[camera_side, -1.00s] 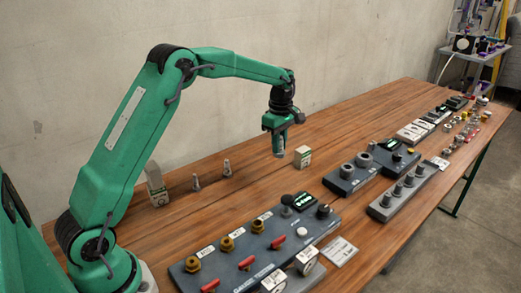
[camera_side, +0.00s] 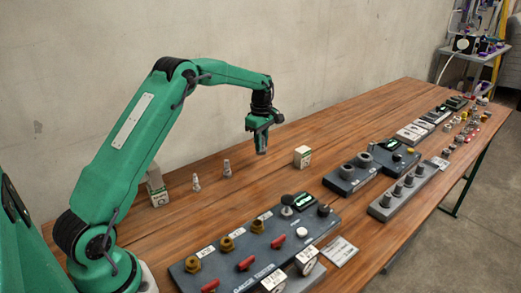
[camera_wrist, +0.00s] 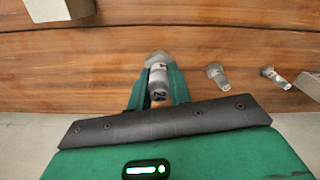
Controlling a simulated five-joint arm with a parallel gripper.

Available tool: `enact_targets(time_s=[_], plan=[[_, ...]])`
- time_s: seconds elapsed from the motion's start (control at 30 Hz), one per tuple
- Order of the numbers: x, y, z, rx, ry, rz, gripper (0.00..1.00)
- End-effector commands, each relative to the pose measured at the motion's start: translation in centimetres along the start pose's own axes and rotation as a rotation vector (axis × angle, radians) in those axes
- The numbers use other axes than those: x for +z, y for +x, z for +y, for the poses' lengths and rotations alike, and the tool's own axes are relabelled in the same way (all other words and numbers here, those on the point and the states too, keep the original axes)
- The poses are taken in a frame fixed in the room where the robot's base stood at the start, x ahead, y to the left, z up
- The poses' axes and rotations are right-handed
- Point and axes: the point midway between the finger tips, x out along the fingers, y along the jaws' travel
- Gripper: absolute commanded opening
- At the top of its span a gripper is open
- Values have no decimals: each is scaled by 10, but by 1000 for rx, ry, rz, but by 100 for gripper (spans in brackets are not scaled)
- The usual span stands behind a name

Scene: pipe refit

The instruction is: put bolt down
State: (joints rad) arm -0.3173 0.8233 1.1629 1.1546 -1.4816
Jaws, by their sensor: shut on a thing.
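My gripper (camera_side: 262,148) hangs above the wooden table (camera_side: 330,120), pointing down. In the wrist view my gripper (camera_wrist: 157,97) is shut on a grey metal bolt (camera_wrist: 158,72) with a wider head at its far end. In the side view the held bolt is hard to tell from the fingers. Two similar bolts stand apart on the table, to the left of the gripper in the side view: a nearer one (camera_side: 196,183) and a farther one (camera_side: 227,169). They also show right of the held bolt in the wrist view, one closer (camera_wrist: 217,76) and one farther (camera_wrist: 275,77).
A small box (camera_side: 302,157) stands right of the gripper and another box (camera_side: 156,188) left of the bolts. The gauge tester panel (camera_side: 255,250) and a block with two round fittings (camera_side: 355,175) lie toward the front. The wall (camera_side: 250,45) is behind. Table between is bare.

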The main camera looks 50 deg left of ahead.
Motion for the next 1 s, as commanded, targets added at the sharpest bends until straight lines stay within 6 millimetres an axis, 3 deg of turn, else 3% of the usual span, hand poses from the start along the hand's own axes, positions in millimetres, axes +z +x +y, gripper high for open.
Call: enact_targets(time_s=[0.2,0.33,0.67,1.0], plan=[[-32,20,13,1,-1,0,0],[-41,26,17,1,0,0,0],[-44,31,18,1,1,0,0],[-44,64,18,0,1,0,0]])
